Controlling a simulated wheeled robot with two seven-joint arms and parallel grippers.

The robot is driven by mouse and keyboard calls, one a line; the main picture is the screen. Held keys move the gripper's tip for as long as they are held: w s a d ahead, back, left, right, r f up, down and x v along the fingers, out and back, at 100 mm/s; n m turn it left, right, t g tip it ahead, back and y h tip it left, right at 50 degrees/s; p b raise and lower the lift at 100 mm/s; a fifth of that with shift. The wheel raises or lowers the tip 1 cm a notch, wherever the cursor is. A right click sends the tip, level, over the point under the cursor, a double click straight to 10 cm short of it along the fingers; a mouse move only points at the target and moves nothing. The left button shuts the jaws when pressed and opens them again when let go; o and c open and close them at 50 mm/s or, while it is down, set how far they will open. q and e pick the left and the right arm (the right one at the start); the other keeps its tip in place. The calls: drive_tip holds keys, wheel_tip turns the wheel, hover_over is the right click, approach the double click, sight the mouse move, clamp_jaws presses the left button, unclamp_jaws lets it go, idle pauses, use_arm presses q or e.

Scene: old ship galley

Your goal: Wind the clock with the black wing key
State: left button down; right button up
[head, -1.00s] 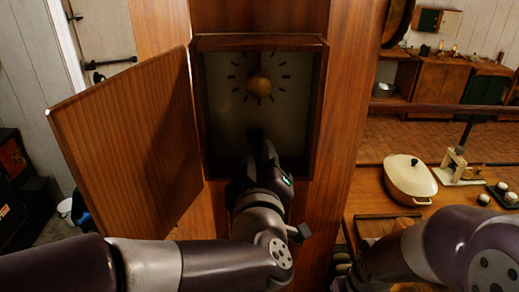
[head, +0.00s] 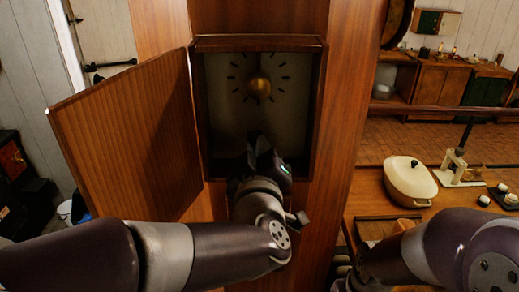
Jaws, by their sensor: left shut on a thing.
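The clock (head: 290,110) is a wooden case set in a wooden column, with a pale dial, dark hour marks and a round brass piece (head: 259,87) at the dial's centre. Its wooden door (head: 130,140) stands open to the left. My left gripper (head: 257,146) reaches into the lower part of the case, in front of the dial below the brass piece. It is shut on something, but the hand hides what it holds. The black wing key cannot be made out. My right arm (head: 440,250) comes in at the lower right; its gripper is out of view.
The open clock door stands close to my left arm. Cabinets line the far wall.

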use_arm(q)
drive_tip(key=shift+r+p, duration=0.25)
drive_tip(key=shift+p, duration=0.15)
drive_tip(key=r+m+p, duration=0.1)
drive_tip(key=m+p, duration=0.1)
drive_tip(key=p, duration=0.1)
drive_tip(key=m+p, duration=0.2)
drive_tip(key=m, duration=0.1)
drive_tip(key=m+p, duration=0.1)
drive_tip(key=shift+f+m, duration=0.3)
drive_tip(key=shift+f+m+p, duration=0.1)
drive_tip(key=shift+m+p, duration=0.4)
drive_tip(key=shift+p, duration=0.05)
drive_tip(key=shift+r+m+p, duration=0.25)
drive_tip(key=shift+m+p, duration=0.95)
drive_tip(key=shift+f+m+b, duration=0.55)
drive_tip(key=shift+m+b, duration=0.25)
drive_tip(key=shift+m, duration=0.2)
drive_tip(key=m, duration=1.4)
drive_tip(key=shift+m, duration=0.3)
drive_tip(key=c, duration=1.2)
unclamp_jaws()
drive_tip(key=shift+w, duration=0.15)
